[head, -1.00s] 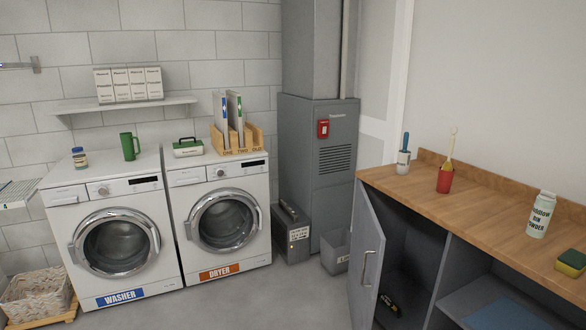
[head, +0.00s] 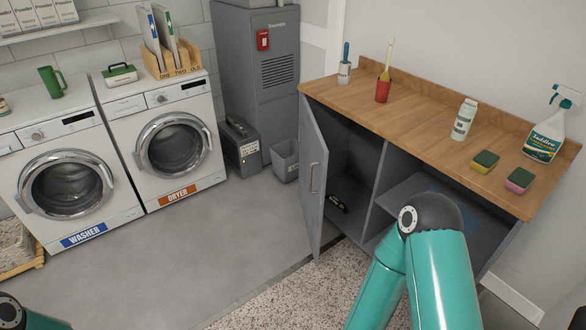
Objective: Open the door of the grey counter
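The grey counter (head: 378,168) with a wooden top stands at the right. Its grey door (head: 313,175) is swung open at the left end, with a metal bar handle (head: 312,178) on its outer face. Behind the door the left compartment is dark, with a small black and yellow item (head: 338,203) on its floor. My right arm is bent in front of the counter's right part, and its gripper is out of view. A piece of my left arm shows at the bottom left corner; its gripper is out of view too.
On the counter top stand a red cup with a brush (head: 383,90), a white bottle (head: 464,120), a spray bottle (head: 550,128) and two sponges (head: 485,161). A grey bin (head: 285,160) stands beyond the door. The floor before the dryer (head: 176,150) is clear.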

